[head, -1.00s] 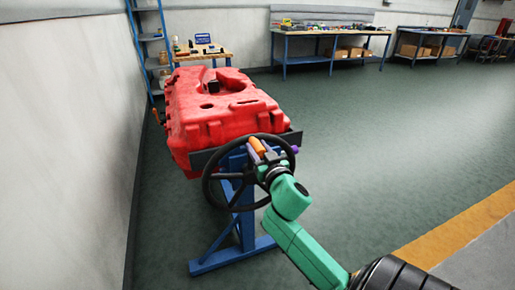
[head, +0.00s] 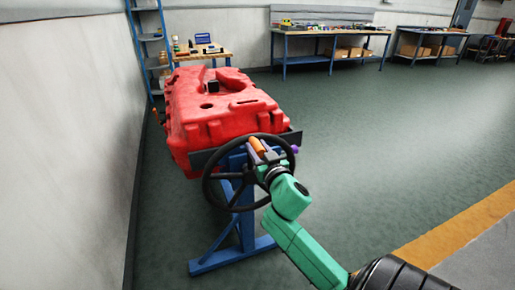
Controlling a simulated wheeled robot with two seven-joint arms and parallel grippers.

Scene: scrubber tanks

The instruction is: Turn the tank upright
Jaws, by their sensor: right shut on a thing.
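The red tank (head: 218,108) lies on a blue stand (head: 243,215) left of the middle in the head view. Its broad face with a recess and openings faces up. A black handwheel (head: 209,180) is mounted at the near end of the stand, below a dark crossbar. My right gripper (head: 259,152) is at the upper right of the wheel, shut on the orange handle (head: 257,145) at its rim. The fingers partly hide the handle. My left gripper is not in view.
A pale wall (head: 65,140) runs close along the left of the tank. A blue shelf (head: 149,45) and a small bench (head: 205,55) stand behind it. Long workbenches (head: 325,32) line the back wall. The green floor to the right is clear, with a yellow stripe (head: 450,238).

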